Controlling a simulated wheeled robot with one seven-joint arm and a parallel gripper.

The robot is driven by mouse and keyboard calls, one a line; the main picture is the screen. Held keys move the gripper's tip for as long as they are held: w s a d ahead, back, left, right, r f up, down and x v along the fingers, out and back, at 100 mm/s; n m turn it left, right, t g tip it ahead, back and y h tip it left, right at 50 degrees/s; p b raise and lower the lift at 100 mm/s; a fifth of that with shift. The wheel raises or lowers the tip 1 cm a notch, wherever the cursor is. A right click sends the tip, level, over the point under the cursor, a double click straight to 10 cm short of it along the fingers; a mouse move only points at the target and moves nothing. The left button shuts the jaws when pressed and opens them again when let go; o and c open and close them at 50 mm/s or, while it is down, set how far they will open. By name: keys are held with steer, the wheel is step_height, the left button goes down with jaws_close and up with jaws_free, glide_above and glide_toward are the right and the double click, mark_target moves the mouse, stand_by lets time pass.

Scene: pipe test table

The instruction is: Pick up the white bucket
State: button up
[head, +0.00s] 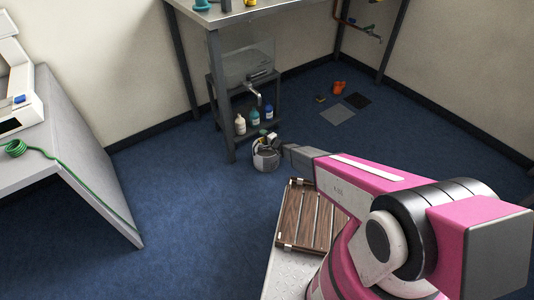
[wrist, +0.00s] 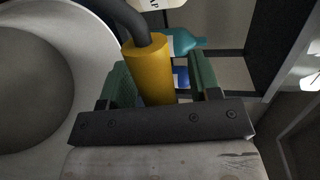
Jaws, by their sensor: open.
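The white bucket (head: 265,162) stands on the blue floor in front of the low shelf in the head view. In the wrist view its pale wall and round grey inside (wrist: 35,90) fill the left side. A yellow cylindrical grip on a thick dark curved rod, which looks like the bucket's handle (wrist: 150,68), shows between the fingers. My gripper (wrist: 162,75) is open, with one dark green finger on each side of the yellow grip. A gap shows at the right finger; contact at the left is unclear. In the head view my gripper (head: 273,142) is at the bucket's top, small and hard to make out.
Several bottles (head: 240,125) stand on the low shelf just behind the bucket. A table leg (head: 222,105) rises close to its left. A slatted wooden rack (head: 300,222) lies nearer me. Open blue floor (head: 185,200) is at the left.

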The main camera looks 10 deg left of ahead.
jaws_close()
steer(key=shift+r, duration=0.15)
steer(key=s+a+r, duration=0.4)
steer(key=s+r, duration=0.6)
steer(key=shift+s+a+r, duration=0.35)
steer(key=shift+a+r, duration=0.05)
stand_by(0.3)
stand_by(0.6)
